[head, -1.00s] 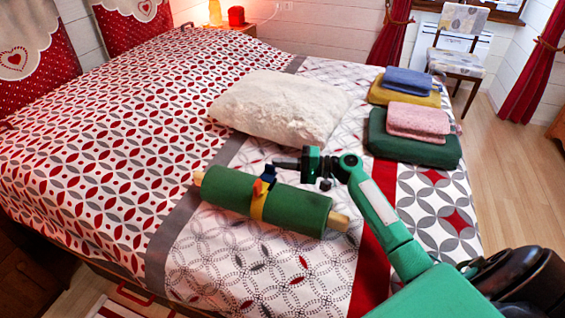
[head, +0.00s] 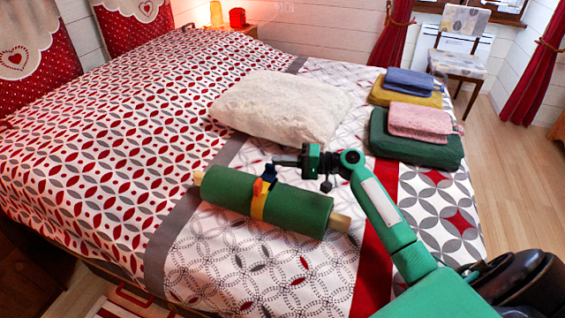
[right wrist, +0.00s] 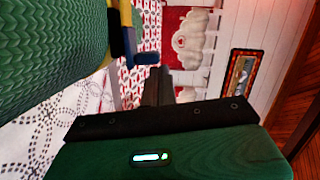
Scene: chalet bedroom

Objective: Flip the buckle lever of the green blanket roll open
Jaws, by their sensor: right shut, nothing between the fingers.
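The green blanket roll (head: 295,208) lies on the bed with a pale rod end showing at each side. A yellow strap (head: 258,208) goes around it, with a red buckle part (head: 258,188) and a blue lever (head: 270,173) on top. My right gripper (head: 281,161) is shut and empty, its dark fingers just behind the lever in the head view. In the right wrist view, the shut fingers (right wrist: 158,84) point toward the blue lever's end (right wrist: 147,58), beside the roll (right wrist: 50,50). I cannot tell whether they touch it. My left gripper is not in view.
A white pillow (head: 280,106) lies behind the roll. Folded blankets are stacked to the right, a green one (head: 415,148) at the bottom with a pink one (head: 420,121) on it. The patterned bed (head: 240,270) is clear in front of the roll.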

